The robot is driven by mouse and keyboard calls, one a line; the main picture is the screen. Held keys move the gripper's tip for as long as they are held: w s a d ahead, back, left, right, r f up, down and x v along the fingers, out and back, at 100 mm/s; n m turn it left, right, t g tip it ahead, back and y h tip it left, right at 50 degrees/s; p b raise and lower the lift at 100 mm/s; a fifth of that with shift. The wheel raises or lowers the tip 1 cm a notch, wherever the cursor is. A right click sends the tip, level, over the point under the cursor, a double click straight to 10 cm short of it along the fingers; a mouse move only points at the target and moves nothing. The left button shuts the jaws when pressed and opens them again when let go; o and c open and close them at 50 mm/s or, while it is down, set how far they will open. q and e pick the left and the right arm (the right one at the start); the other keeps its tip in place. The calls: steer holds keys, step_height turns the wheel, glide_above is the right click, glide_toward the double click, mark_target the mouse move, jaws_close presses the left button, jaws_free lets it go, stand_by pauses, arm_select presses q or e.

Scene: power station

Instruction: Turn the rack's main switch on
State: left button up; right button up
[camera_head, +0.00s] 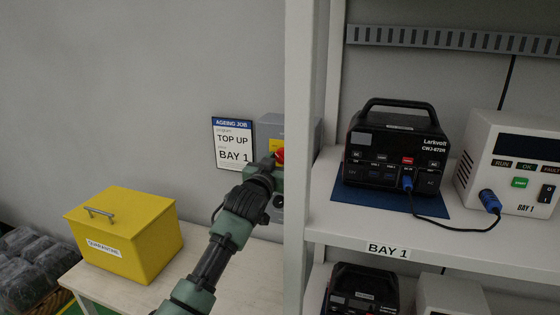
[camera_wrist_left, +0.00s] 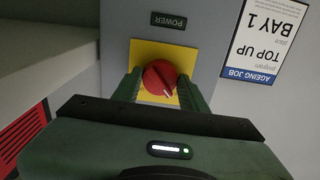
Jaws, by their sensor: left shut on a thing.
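The main switch is a red rotary knob (camera_wrist_left: 160,77) on a yellow plate (camera_wrist_left: 188,56), under a label reading POWER (camera_wrist_left: 169,20). It sits on a grey box (camera_head: 270,128) on the wall beside the rack post; in the head view the red knob (camera_head: 280,156) shows just past my gripper. My left gripper (camera_wrist_left: 159,88) has one green finger on each side of the knob and is shut on it. The knob's white mark points to the lower right in the wrist view. My right gripper is in neither view.
A white rack post (camera_head: 300,120) stands just right of my left arm. The shelf (camera_head: 330,222) holds a black power station (camera_head: 395,148) cabled to a white tester (camera_head: 515,160). A yellow box (camera_head: 130,235) stands on the table; a job sign (camera_head: 232,144) hangs beside the switch.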

arm_select(q)
steer(key=m+p, duration=0.1)
steer(key=m, duration=0.3)
steer(key=shift+m, duration=0.4)
steer(key=m+p, duration=0.1)
steer(key=m, duration=0.3)
steer(key=shift+m+p, duration=0.3)
steer(key=m+p, duration=0.1)
steer(key=m, duration=0.3)
steer(key=shift+r, duration=0.1)
steer(key=shift+m+p, duration=0.75)
steer(key=shift+m, duration=1.35)
steer(key=o, duration=1.4)
steer(key=shift+c, duration=0.2)
